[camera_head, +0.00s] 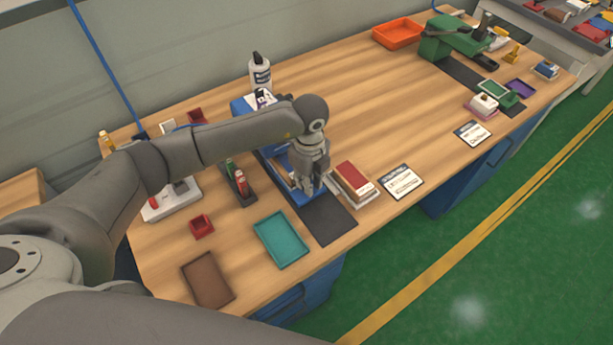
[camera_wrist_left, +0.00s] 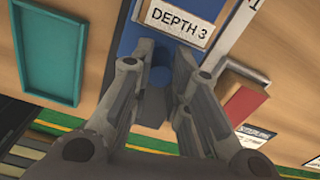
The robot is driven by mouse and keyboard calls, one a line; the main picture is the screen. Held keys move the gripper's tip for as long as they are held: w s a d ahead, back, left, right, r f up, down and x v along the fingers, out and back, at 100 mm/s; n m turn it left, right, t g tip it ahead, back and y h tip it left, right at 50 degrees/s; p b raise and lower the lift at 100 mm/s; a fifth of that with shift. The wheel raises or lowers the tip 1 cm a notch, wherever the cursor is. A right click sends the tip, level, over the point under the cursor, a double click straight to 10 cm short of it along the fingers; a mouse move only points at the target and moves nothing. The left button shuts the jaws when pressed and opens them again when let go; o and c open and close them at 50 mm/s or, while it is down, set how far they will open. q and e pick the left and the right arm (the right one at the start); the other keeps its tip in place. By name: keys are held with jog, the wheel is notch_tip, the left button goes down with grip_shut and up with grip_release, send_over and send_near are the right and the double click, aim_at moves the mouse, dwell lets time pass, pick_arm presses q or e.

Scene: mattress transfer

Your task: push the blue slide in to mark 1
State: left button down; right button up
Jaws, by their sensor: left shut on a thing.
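In the left wrist view, the blue slide (camera_wrist_left: 196,53) carries a plate (camera_wrist_left: 178,17) reading "DEPTH 3". A pale strip beside it shows a "1" mark (camera_wrist_left: 254,4) at the top edge. My left gripper (camera_head: 308,187) points down at the slide's near end. My right gripper is out of view.
A red-topped block (camera_head: 354,178) stands close to the right of my gripper. A teal tray (camera_head: 281,239) lies to the left, with a red and green item holder (camera_head: 239,184) beyond it. A white bottle (camera_head: 260,72) stands behind. The bench centre-right is clear.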

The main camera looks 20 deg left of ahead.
pick_arm(q)
jog(key=c, duration=1.4)
grip_release()
jog(key=shift+c, duration=0.2)
jog(key=shift+o, duration=0.6)
jog(key=shift+r, duration=0.45)
notch_tip(320, 180, up, 11)
